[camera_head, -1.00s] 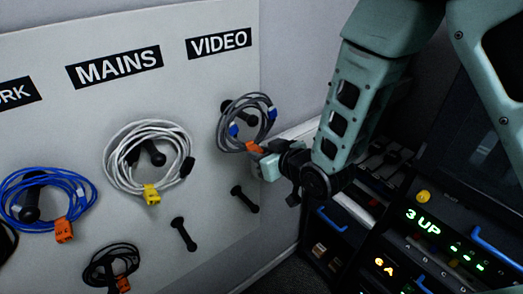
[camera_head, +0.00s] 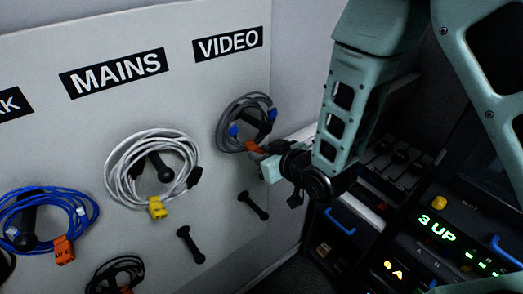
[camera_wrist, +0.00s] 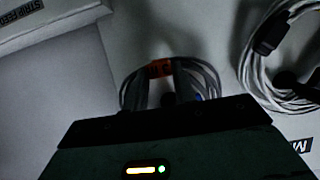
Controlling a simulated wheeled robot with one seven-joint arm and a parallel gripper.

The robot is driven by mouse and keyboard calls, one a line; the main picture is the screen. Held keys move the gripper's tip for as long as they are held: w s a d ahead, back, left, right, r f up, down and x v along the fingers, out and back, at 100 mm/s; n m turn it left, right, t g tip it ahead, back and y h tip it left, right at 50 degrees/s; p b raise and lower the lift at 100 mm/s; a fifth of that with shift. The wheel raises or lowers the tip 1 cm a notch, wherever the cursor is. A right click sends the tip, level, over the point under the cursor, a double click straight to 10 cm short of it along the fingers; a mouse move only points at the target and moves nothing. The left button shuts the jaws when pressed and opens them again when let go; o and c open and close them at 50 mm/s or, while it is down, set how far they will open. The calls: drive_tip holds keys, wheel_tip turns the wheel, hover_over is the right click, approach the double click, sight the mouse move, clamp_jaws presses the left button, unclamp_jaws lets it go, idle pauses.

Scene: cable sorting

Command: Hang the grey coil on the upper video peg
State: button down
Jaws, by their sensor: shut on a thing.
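The grey coil (camera_head: 224,130), with blue connectors and an orange tag (camera_head: 252,146), is at the upper video peg (camera_head: 263,118) below the VIDEO sign. The dark peg shows inside the loop, so the coil appears to be around it. Whether the coil's weight rests on the peg I cannot tell. My gripper (camera_head: 264,162) is shut on the coil at its lower right, by the orange tag. In the wrist view the grey coil (camera_wrist: 128,92) and orange tag (camera_wrist: 160,69) show beyond my gripper housing; the fingertips are hard to make out.
The lower video peg (camera_head: 253,206) is bare. To the left, the white coil (camera_head: 120,185) hangs on the upper mains peg, with a bare peg (camera_head: 189,245) below it. A blue coil (camera_head: 80,208) hangs further left. The equipment rack (camera_head: 400,215) stands close on the right.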

drive_tip(key=shift+w+a, duration=0.1)
drive_tip(key=shift+w+a+f+b, duration=0.15)
drive_tip(key=shift+w+f+b, duration=0.15)
drive_tip(key=shift+f+b, duration=0.9)
drive_tip(key=shift+s+f, duration=0.15)
drive_tip(key=c, duration=1.1)
unclamp_jaws()
drive_tip(key=shift+o, duration=0.2)
